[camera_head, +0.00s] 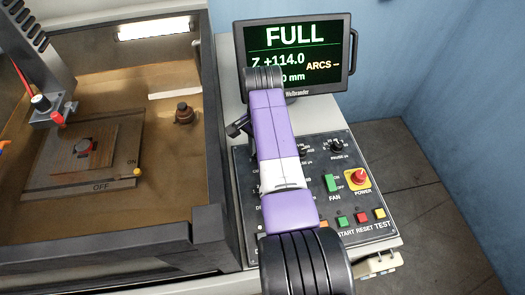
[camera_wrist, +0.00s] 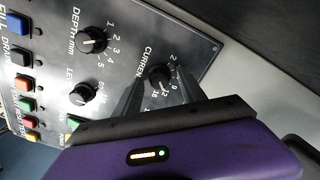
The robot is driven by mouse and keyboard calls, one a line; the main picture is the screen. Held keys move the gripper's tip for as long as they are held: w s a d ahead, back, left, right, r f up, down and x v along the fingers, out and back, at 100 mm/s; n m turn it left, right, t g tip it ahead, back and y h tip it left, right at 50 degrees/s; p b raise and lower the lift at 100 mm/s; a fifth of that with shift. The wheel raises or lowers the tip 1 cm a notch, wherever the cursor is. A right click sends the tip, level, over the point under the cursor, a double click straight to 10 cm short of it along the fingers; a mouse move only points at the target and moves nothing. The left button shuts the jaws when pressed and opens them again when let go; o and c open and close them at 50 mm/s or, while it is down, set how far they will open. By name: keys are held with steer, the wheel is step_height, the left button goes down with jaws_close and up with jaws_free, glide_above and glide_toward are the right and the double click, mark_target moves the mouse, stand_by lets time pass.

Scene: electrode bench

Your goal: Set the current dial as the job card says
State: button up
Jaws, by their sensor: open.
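The current dial (camera_wrist: 161,77) is a black knob beside a printed scale and the label "CURREN", partly covered, in the wrist view. My gripper (camera_wrist: 158,90) is open, with one dark finger on each side of the dial. I cannot tell whether the fingers touch it. The dial's exact setting is too small to read. In the head view my purple and white arm reaches over the control panel (camera_head: 382,225) and hides the dial and my fingertips. I cannot make out a job card in either view.
The depth dial (camera_wrist: 92,41) and level dial (camera_wrist: 83,94) sit near my gripper. A red power knob (camera_head: 357,178), a green fan switch (camera_head: 331,183) and coloured buttons are on the panel. A monitor (camera_head: 296,55) reading "FULL" stands behind. An open tank (camera_head: 185,225) is at left.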

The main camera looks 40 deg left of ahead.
steer(key=shift+r, duration=0.1)
step_height(320, 180, up, 8)
steer(key=shift+f+b, duration=0.2)
steer(key=shift+b, duration=0.45)
